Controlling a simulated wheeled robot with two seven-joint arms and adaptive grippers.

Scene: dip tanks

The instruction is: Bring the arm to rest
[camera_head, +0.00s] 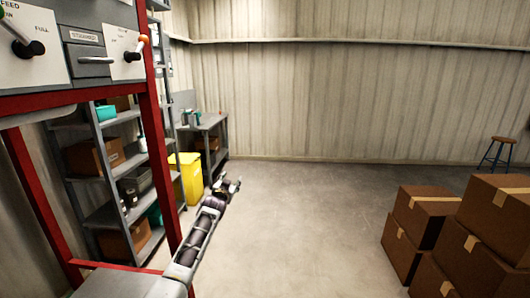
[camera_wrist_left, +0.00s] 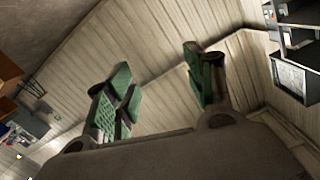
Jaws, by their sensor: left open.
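My left arm (camera_head: 200,235) reaches out from the bottom left in the head view. Its gripper (camera_head: 230,183) is small there and is in front of the yellow bin and the floor. In the left wrist view the gripper (camera_wrist_left: 160,88) shows two green-padded fingers spread wide apart, with nothing between them. It is open and empty, apart from any object. The wrist camera looks past the fingers at the corrugated wall. My right gripper is in neither view.
A red frame (camera_head: 158,150) with a lever panel (camera_head: 95,40) stands close at the left. Shelves (camera_head: 95,175), a yellow bin (camera_head: 187,178) and a workbench (camera_head: 212,128) stand behind it. Cardboard boxes (camera_head: 425,212) are stacked at the right, with a stool (camera_head: 497,152) beyond. The middle floor is clear.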

